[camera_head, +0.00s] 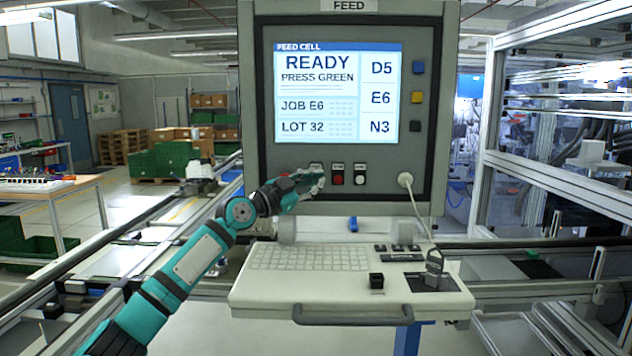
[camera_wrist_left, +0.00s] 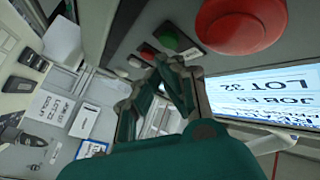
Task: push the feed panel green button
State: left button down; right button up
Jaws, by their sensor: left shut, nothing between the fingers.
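The feed panel (camera_head: 252,150) stands upright ahead of me, with its lit screen (camera_head: 335,95) reading READY, PRESS GREEN. My left gripper (camera_head: 316,178) is shut and empty, in front of the panel's lower left, below the screen. In the head view it covers the place left of the small red button (camera_head: 337,180), and no green button shows there. In the left wrist view the green button (camera_wrist_left: 169,40) is just beyond the shut fingertips (camera_wrist_left: 168,66). I cannot tell whether they touch it. My right gripper is in neither view.
In the left wrist view a large red button (camera_wrist_left: 240,24) is close beside the green one. A white button (camera_head: 360,179) and a plugged cable (camera_head: 405,180) are further right on the panel. A keyboard shelf (camera_head: 310,258) with a front handle juts out below.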

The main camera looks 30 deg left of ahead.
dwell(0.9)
pick_arm(q)
jog(key=shift+w+a+b, duration=0.25)
jog(key=shift+w+b, duration=0.15)
jog(key=shift+b, duration=0.1)
jog(key=shift+w+a+b, duration=0.25)
jog(key=shift+w+b, duration=0.15)
dwell(0.7)
jog(key=shift+s, duration=0.1)
jog(key=shift+s+d, duration=0.45)
jog(key=shift+s, duration=0.25)
